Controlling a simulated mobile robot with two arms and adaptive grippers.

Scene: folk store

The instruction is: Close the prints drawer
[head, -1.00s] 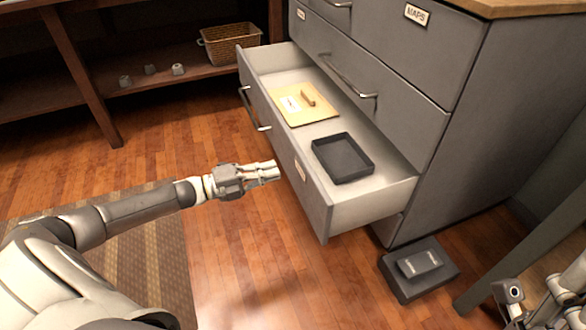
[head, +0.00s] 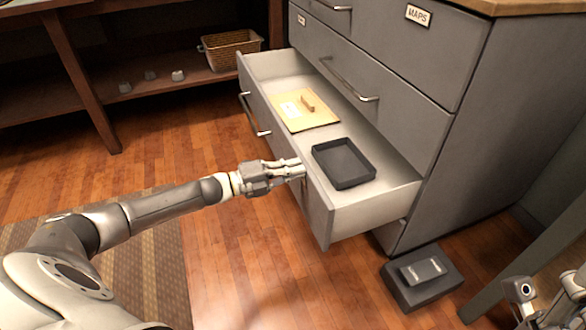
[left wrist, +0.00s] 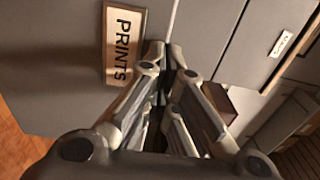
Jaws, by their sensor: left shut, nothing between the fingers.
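The prints drawer (head: 322,205) is a grey drawer standing open, low in the grey cabinet (head: 455,130). Its bar handle (head: 253,115) is on the front, toward the left. A tan folder (head: 303,110) and a black tray (head: 343,163) lie inside. My left gripper (head: 303,170) is shut and empty, with its tips at the drawer front; whether they touch cannot be told. In the left wrist view the fingertips (left wrist: 165,55) are beside the PRINTS label (left wrist: 122,46). My right gripper (head: 524,310) shows only partly at the lower right edge.
A black box (head: 422,290) with a smaller dark item on it sits on the floor beside the cabinet. A wicker basket (head: 230,50) stands on a shelf at the back. Wood floor in front of the drawer is clear; a patterned rug (head: 150,245) lies under my left arm.

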